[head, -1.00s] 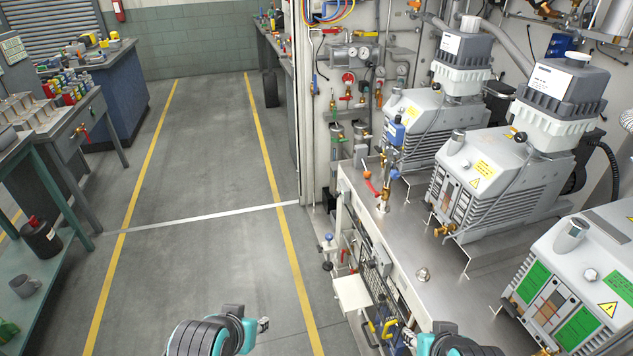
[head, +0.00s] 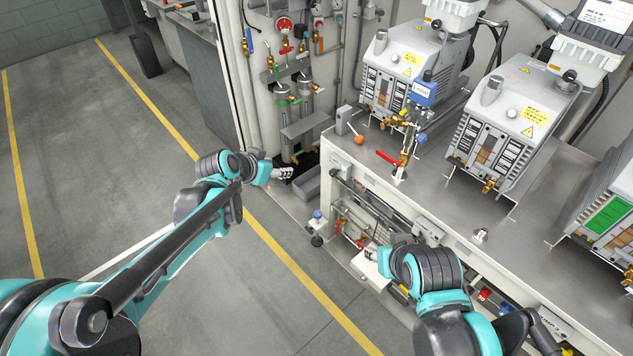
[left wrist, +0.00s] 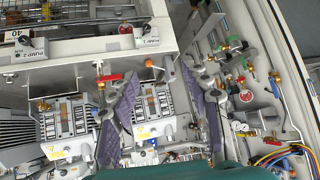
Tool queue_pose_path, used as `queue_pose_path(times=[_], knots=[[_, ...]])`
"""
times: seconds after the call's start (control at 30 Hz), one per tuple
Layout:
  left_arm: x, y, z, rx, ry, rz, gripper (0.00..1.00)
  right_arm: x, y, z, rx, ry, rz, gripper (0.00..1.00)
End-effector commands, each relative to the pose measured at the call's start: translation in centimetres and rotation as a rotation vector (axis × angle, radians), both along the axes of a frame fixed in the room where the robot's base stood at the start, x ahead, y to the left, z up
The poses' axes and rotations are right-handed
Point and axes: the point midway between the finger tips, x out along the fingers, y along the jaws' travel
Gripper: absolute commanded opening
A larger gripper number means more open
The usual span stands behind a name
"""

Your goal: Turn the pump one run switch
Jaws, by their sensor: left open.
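The pump one run switch (left wrist: 147,29) is a small dark knob with a white "PUMP 1" label, on the bench's front face in the left wrist view. In the head view its pale plate (head: 338,164) sits on the bench's front left end; the knob is too small to make out. My left gripper (head: 287,172) is left of the plate, apart from it, pointing right. In the left wrist view the left gripper (left wrist: 162,72) has its purple fingers spread and nothing between them. My right gripper (head: 372,252) is low before the bench front; its fingers are unclear.
A similar pump two switch (left wrist: 31,43) sits farther along the bench front. A red-handled valve (head: 390,158) and an orange-knobbed lever (head: 358,139) stand on the bench (head: 440,205). Piping and gauges (head: 285,45) line the wall. Open floor (head: 80,150) lies left.

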Motion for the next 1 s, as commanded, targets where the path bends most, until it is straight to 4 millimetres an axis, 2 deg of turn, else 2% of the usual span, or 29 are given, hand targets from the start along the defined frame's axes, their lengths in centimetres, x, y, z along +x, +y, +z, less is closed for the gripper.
queue_pose_path(times=[0.03, 0.2, 0.27, 0.4, 0.6, 0.7, 0.83, 1.0], knots=[[2.4, -1.2, -1.3, -0.002, -0.027, -0.039, 0.48, 0.0, 0.0, -0.1, 0.0, 0.0, 0.0, 0.4], [9.1, -4.9, -6.3, -0.002, -0.141, -0.171, 0.48, 0.0, 0.0, -0.3, 0.0, 0.0, 0.0, 0.4], [11.1, -6.2, -8.5, -0.001, -0.184, -0.214, 0.48, 0.0, 0.0, -0.4, 0.0, 0.0, 0.0, 0.4], [14.6, -8.9, -14.3, 0.004, -0.286, -0.299, 0.48, 0.0, 0.0, -0.6, 0.0, 0.0, 0.0, 0.4], [16.7, -11.5, -21.7, 0.015, -0.407, -0.379, 0.48, 0.0, 0.0, -0.7, 0.0, 0.0, 0.0, 0.4], [16.9, -12.2, -24.0, 0.02, -0.445, -0.4, 0.48, 0.0, 0.0, -0.8, 0.0, 0.0, 0.0, 0.4], [16.9, -12.6, -25.4, 0.025, -0.47, -0.413, 0.48, 0.0, 0.0, -0.8, 0.0, 0.0, 0.0, 0.4], [16.9, -12.7, -25.7, 0.025, -0.475, -0.415, 0.48, 0.0, 0.0, -0.8, 0.0, 0.0, 0.0, 0.4]])
